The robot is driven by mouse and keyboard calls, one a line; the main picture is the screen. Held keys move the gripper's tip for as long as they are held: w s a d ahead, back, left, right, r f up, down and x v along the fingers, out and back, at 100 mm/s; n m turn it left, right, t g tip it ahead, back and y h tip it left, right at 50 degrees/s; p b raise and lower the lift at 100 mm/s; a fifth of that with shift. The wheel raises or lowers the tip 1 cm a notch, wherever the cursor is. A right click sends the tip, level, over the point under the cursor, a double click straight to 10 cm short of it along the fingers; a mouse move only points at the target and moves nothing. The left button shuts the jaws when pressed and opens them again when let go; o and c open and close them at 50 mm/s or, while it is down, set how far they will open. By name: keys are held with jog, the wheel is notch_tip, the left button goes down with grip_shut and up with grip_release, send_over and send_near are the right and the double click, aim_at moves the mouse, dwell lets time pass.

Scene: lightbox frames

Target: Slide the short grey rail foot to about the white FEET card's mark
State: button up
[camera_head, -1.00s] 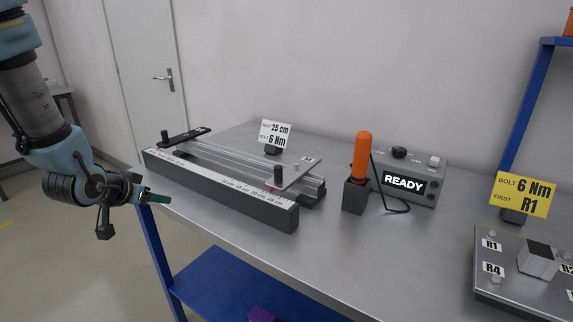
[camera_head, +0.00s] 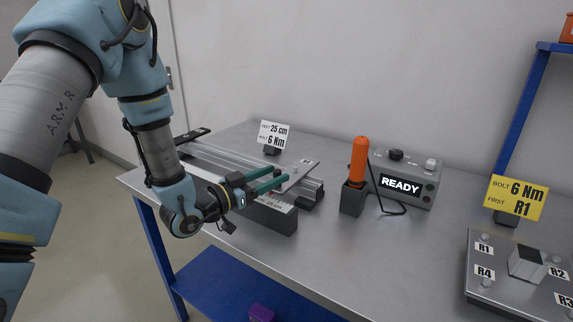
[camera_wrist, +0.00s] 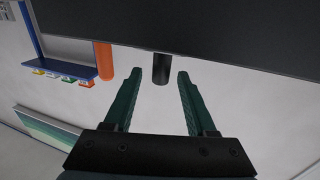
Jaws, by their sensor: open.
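The short grey rail foot (camera_head: 299,173) lies across the near right end of the twin rails, partly hidden by my fingers. Its black knob is hidden in the head view. In the wrist view a black knob (camera_wrist: 161,68) shows between my two teal fingertips, with a gap on each side. My gripper (camera_head: 279,175) is open at the foot and empty; it also shows in the wrist view (camera_wrist: 159,74). The white FEET card (camera_head: 274,134) reads 25 cm and 6 Nm and stands behind the rails. The scale (camera_head: 280,203) is mostly covered by my gripper.
A black foot (camera_head: 192,135) lies at the rails' far left end. An orange-handled tool (camera_head: 359,160) in a dark holder and a READY box (camera_head: 405,180) stand right of the rails. A yellow card (camera_head: 518,197) and a bolt plate (camera_head: 480,270) are further right. The bench front is clear.

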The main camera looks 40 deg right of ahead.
aim_at(287, 169)
jog(key=d+p, duration=0.1)
jog(key=d, duration=0.4)
grip_shut()
dwell(0.4)
dwell(1.0)
